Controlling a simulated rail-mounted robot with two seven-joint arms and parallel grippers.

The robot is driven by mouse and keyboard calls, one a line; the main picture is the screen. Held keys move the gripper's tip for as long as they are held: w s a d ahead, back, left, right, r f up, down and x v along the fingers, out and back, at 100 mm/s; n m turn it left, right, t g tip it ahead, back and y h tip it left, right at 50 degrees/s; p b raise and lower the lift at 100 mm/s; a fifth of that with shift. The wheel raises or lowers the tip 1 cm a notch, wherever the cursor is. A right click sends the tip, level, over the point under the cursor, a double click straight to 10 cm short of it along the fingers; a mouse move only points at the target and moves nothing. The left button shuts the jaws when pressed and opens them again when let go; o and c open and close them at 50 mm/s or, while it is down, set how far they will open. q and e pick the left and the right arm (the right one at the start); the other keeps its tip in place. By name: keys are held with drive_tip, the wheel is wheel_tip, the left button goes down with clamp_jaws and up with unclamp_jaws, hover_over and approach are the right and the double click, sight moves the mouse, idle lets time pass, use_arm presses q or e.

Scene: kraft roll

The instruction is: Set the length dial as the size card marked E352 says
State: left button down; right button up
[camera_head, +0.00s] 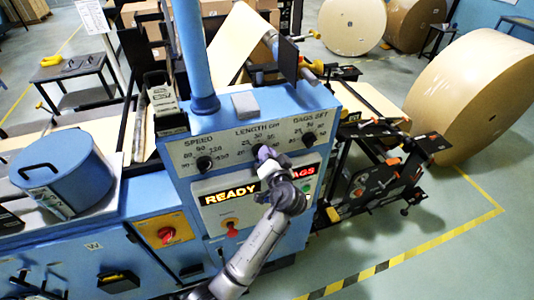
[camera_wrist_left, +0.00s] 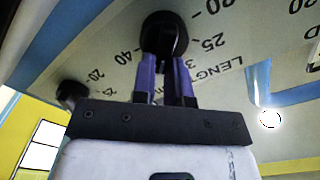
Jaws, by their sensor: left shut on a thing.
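The length dial (camera_head: 263,150) is a black knob in the middle of the blue machine's sloped panel, under the words LENGTH CM. My left gripper (camera_head: 266,156) covers much of it in the head view. In the left wrist view the black knob (camera_wrist_left: 165,32) sits between the purple fingertips of my left gripper (camera_wrist_left: 166,60), which is shut on it. Numbers such as 20, 25 and 40 show around the knob, but its pointer cannot be made out. No card marked E352 can be read. My right gripper is not in view.
The speed dial (camera_head: 204,163) and the bags set dial (camera_head: 308,141) flank the length dial. Below are a lit READY display (camera_head: 229,194) and a red switch (camera_head: 231,228). A card box (camera_head: 163,105) stands left of the panel. A blue pot (camera_head: 62,175) sits further left.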

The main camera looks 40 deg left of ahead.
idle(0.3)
use_arm(q)
drive_tip(key=c, duration=1.1)
unclamp_jaws()
drive_tip(key=shift+c, duration=0.2)
drive_tip(key=b+v, duration=0.2)
drive_tip(key=v, duration=0.5)
drive_tip(key=shift+d+b, duration=0.2)
drive_tip(key=shift+b, duration=0.2)
drive_tip(key=shift+s, duration=0.1)
